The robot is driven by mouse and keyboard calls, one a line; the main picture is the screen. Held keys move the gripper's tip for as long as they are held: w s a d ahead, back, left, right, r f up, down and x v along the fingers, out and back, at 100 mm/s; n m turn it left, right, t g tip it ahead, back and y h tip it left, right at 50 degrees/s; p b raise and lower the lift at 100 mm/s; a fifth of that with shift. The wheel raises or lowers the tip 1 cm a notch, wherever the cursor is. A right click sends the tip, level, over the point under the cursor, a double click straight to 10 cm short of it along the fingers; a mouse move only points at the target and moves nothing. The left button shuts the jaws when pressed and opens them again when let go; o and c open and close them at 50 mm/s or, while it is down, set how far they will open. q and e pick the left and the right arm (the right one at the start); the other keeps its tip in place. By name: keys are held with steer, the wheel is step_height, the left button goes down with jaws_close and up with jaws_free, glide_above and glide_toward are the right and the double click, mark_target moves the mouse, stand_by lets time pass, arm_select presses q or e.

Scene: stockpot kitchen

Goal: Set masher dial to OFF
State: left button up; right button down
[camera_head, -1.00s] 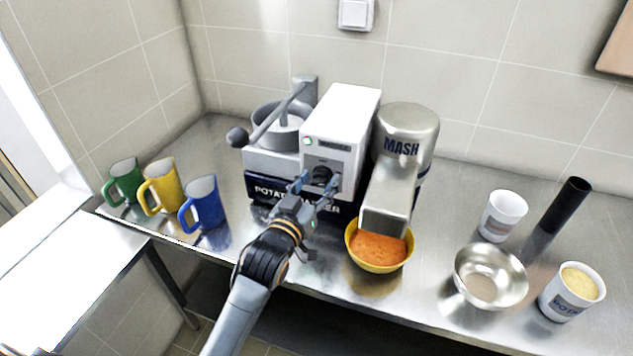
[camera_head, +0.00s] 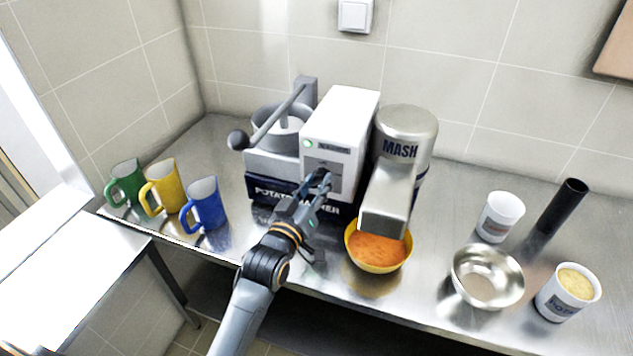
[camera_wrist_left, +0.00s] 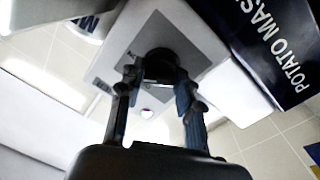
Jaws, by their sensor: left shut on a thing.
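The potato masher (camera_head: 341,112) stands on the steel counter, a white box with a dark lettered base. Its black dial (camera_wrist_left: 160,64) sits on a grey panel on the front face. In the left wrist view my left gripper (camera_wrist_left: 158,76) has a finger on each side of the dial and is shut on it. In the head view the left gripper (camera_head: 318,184) is at the front panel and hides most of the dial. The dial's setting cannot be read. A green light (camera_head: 309,142) shows above the panel. My right gripper is not in view.
A yellow bowl of orange mash (camera_head: 352,255) sits under the spout. Green, yellow and blue mugs (camera_head: 208,207) stand at left. A steel bowl (camera_head: 487,276), two white cups (camera_head: 501,215) and a black cylinder (camera_head: 563,207) stand at right.

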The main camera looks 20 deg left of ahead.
arm_select(q)
steer(key=n+p, duration=0.2)
steer(key=n, duration=0.3)
steer(key=shift+a+n, duration=0.1)
steer(key=shift+n, duration=0.3)
steer(key=n+y+p, duration=0.1)
steer(key=n, duration=0.4)
steer(key=shift+f+n, duration=0.15)
steer(key=shift+n, duration=0.25)
steer(key=o, duration=1.1)
steer(key=shift+o, duration=0.2)
steer(key=s, duration=1.2)
steer(key=shift+a+f, duration=0.3)
steer(key=shift+f, duration=0.1)
